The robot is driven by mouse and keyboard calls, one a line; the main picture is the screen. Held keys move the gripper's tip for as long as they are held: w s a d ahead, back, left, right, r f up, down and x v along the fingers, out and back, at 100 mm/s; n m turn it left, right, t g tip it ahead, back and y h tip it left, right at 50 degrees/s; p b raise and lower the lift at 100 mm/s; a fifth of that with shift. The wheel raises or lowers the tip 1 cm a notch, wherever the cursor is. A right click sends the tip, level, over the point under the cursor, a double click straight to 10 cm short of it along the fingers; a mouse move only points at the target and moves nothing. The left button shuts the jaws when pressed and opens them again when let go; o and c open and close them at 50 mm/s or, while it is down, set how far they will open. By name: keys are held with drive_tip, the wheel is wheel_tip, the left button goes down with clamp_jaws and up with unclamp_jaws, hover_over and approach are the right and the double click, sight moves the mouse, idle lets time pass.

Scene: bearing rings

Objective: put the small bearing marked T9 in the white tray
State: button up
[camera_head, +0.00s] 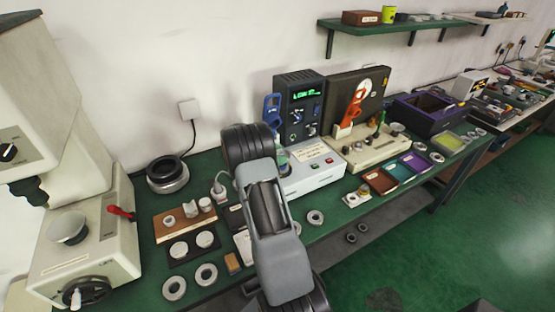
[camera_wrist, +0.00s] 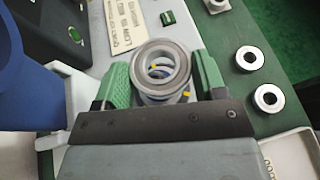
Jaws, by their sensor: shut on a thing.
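My gripper (camera_wrist: 160,88) has two green fingers, which sit on either side of a grey metal bearing ring (camera_wrist: 162,55) and are shut on it. The ring has an open middle with small yellow marks showing in it. I cannot read a T9 mark on it. It is held above a pale machine top with a printed label. I cannot surely tell which thing is the white tray; a pale tray-like edge (camera_wrist: 290,155) shows at the lower right of the wrist view.
Two loose bearings (camera_wrist: 249,58) (camera_wrist: 268,98) lie on the green bench. A blue part (camera_wrist: 12,75) stands close on the left. In the head view, a tray with coloured compartments (camera_head: 381,181) lies right of the white label-bearing box (camera_head: 318,178). More rings (camera_head: 174,287) lie at front left.

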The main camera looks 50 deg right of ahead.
drive_tip(key=shift+w+d+f, duration=0.2)
drive_tip(key=shift+w+f, duration=0.1)
drive_tip(key=shift+f, duration=0.1)
drive_tip(key=shift+w+d+f+p, duration=0.15)
drive_tip(key=shift+f+p, duration=0.15)
drive_tip(key=shift+f, duration=0.25)
drive_tip(key=shift+w+f+p, duration=0.1)
drive_tip(key=shift+f+p, duration=0.15)
drive_tip(key=shift+f, duration=0.85)
drive_tip(key=o, duration=1.1)
drive_tip(key=shift+c, duration=0.2)
